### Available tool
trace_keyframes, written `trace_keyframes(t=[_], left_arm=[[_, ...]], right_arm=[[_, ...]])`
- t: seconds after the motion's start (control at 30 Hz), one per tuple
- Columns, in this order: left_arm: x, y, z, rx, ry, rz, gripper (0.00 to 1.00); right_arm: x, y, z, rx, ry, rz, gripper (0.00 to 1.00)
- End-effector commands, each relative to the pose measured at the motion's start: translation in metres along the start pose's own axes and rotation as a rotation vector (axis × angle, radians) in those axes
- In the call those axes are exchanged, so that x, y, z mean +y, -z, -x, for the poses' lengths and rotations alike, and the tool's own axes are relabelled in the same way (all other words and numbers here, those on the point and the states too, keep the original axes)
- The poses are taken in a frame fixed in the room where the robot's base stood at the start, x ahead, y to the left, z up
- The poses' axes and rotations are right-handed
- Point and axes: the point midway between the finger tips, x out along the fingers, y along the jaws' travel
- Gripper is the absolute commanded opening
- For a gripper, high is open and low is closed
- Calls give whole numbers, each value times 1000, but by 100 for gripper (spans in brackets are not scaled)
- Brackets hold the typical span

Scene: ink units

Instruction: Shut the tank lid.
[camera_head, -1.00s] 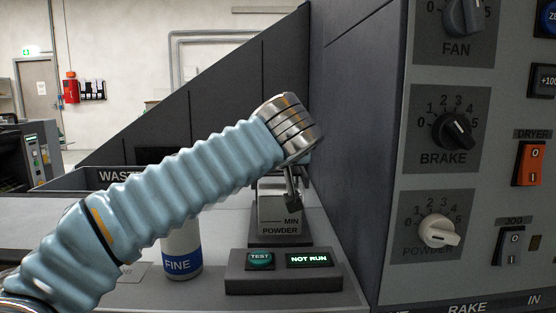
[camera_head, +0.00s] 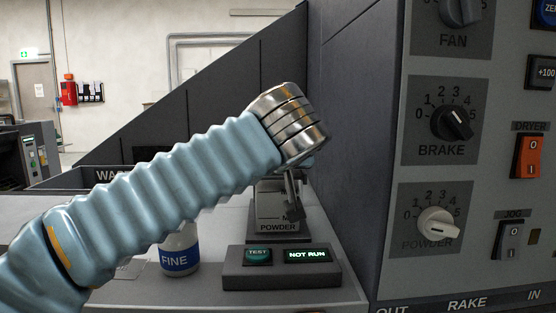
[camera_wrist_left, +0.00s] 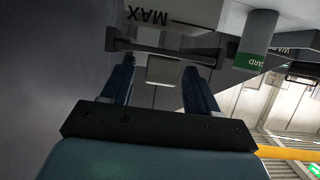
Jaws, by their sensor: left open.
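The powder tank (camera_head: 277,222) stands on the counter against the dark side panel, and its upper part is hidden behind my left wrist in the head view. My left gripper (camera_head: 293,205) is at the tank, mostly hidden behind the wrist. In the left wrist view, my left gripper (camera_wrist_left: 160,72) is open, its two fingers apart. The tank front with an upside-down MAX mark (camera_wrist_left: 150,17) is beyond them. A dark rim (camera_wrist_left: 165,50) lies across, just past the fingertips. I cannot tell the lid's angle or whether a finger touches it. My right gripper is out of view.
A bottle with a blue FINE band (camera_head: 180,260) stands left of the tank. A TEST box reading NOT RUN (camera_head: 283,270) sits in front of it. A panel with knobs and switches (camera_head: 440,170) rises at the right. A green-banded bottle (camera_wrist_left: 257,40) is beside the tank in the wrist view.

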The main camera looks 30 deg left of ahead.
Motion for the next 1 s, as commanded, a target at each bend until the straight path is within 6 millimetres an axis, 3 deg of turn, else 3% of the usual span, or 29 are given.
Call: trace_keyframes(t=[0.17, 0.6, 0.8, 1.0], left_arm=[[0, 1, 20, 3, -2, 1, 60], [0, 2, 119, 1, -3, 0, 60], [0, 0, 137, 0, -1, -1, 60], [0, 0, 138, 0, 0, 0, 60]], right_arm=[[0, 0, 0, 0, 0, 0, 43], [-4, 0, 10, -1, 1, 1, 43], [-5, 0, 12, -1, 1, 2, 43], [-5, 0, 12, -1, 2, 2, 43]])
